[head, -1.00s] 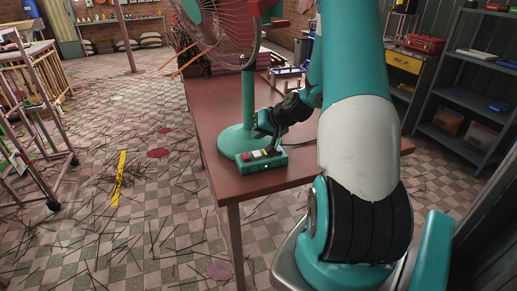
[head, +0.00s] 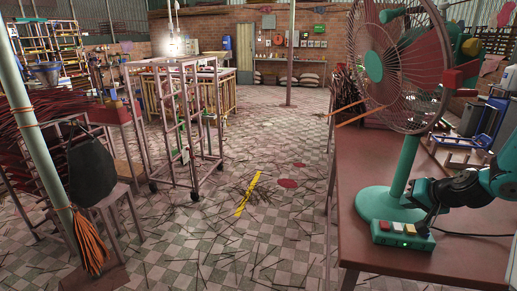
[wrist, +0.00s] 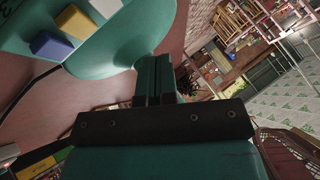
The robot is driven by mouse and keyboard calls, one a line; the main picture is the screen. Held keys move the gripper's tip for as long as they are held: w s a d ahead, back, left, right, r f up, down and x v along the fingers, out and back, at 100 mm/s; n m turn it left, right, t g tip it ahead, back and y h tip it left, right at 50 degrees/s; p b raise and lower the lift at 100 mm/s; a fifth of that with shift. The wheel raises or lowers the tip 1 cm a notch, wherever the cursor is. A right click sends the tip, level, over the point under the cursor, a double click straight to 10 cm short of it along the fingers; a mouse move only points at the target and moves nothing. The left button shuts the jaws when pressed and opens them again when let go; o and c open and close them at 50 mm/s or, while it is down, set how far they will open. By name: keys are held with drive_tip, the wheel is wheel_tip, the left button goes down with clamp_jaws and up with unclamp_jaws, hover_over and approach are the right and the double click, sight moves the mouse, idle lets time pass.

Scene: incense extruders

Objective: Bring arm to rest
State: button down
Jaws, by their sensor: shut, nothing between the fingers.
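My gripper (head: 424,200) is beside the teal stand of the fan, just above the teal switch box (head: 402,236) on the table. In the wrist view my gripper (wrist: 153,62) shows its two fingers together with nothing between them. The switch box (wrist: 20,38) shows there at the upper left, with coloured buttons. My arm reaches in from the right edge of the head view, low over the table. Whether the fingertips touch the box or the stand I cannot tell.
The caged fan (head: 402,65) stands on the reddish table (head: 440,262), close to my gripper. A wheeled rack (head: 190,125) stands left of centre. A dark sack-like object (head: 92,172) is at the left. Thin sticks litter the checkered floor (head: 290,235).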

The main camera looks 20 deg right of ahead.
drive_tip(key=a+r+n+g+y, duration=0.1)
drive_tip(key=a+r+n+g, duration=0.15)
drive_tip(key=a, duration=0.65)
drive_tip(key=a+r+n+g, duration=0.2)
drive_tip(key=a+n, duration=0.1)
drive_tip(key=a, duration=0.6)
drive_tip(key=s+a+r+n+g+y, duration=0.1)
drive_tip(key=s+a+r+n, duration=0.4)
drive_tip(key=s+a, duration=0.5)
drive_tip(key=s+a+r+n+g+y, duration=0.1)
drive_tip(key=s+a+r+n+g, duration=0.2)
drive_tip(key=s+a+r, duration=0.4)
drive_tip(key=s+a+n, duration=0.1)
drive_tip(key=s+a, duration=0.2)
drive_tip(key=a, duration=0.3)
drive_tip(key=shift+a+n+g+y, duration=0.15)
drive_tip(key=shift+n+g+y, duration=0.15)
drive_tip(key=shift+n+g, duration=0.05)
drive_tip(key=shift+s, duration=0.1)
